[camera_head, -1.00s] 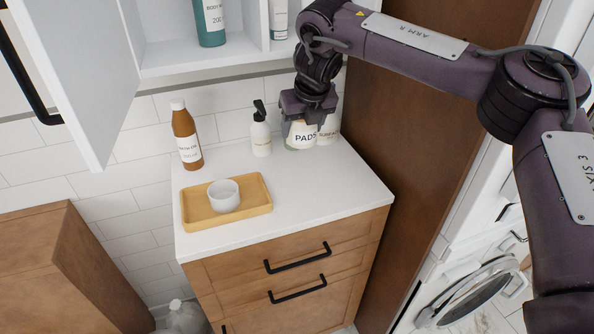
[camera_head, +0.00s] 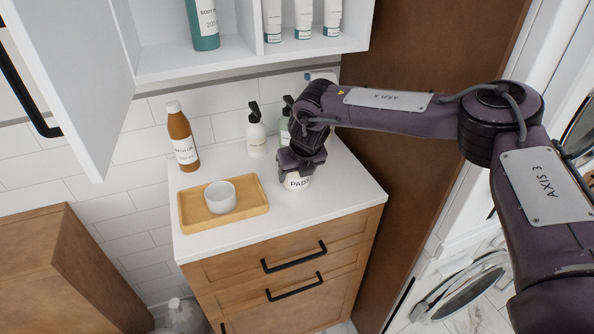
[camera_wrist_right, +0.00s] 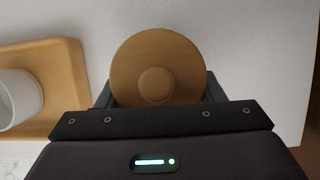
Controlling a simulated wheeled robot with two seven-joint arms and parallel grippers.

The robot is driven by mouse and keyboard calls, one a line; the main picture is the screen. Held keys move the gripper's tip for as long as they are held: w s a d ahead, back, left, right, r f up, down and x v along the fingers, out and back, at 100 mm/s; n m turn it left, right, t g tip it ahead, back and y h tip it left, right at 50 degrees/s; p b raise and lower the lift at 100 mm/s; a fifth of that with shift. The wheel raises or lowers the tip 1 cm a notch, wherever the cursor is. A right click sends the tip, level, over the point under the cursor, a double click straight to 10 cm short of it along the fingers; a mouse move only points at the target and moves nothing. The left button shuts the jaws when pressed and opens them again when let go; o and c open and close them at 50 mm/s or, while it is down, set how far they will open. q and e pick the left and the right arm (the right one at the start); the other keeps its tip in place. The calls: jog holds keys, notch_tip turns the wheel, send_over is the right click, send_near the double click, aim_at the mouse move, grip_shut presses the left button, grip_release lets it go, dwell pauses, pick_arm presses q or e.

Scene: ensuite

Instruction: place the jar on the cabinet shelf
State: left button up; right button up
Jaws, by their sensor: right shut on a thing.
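The jar (camera_head: 297,183) is white with "PADS" on its front. In the head view it is over the right part of the white countertop, partly covered by my right gripper (camera_head: 300,167). The right wrist view shows its round wooden lid with a knob (camera_wrist_right: 155,82) between the fingers. My right gripper is shut on the jar from above; I cannot tell whether the jar touches the counter. The white wall cabinet is above, and its shelf (camera_head: 165,66) shows a bare stretch left of a teal bottle (camera_head: 202,24). My left gripper is not in view.
Several tubes (camera_head: 303,18) stand in the cabinet's right compartment. The cabinet door (camera_head: 75,90) hangs open at left. A wooden tray (camera_head: 245,208) with a white cup (camera_head: 220,196), a brown bottle (camera_head: 182,138) and a pump bottle (camera_head: 256,135) occupy the countertop (camera_head: 335,195).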

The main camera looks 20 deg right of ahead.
jog(key=shift+f, duration=0.1)
jog(key=o, duration=1.4)
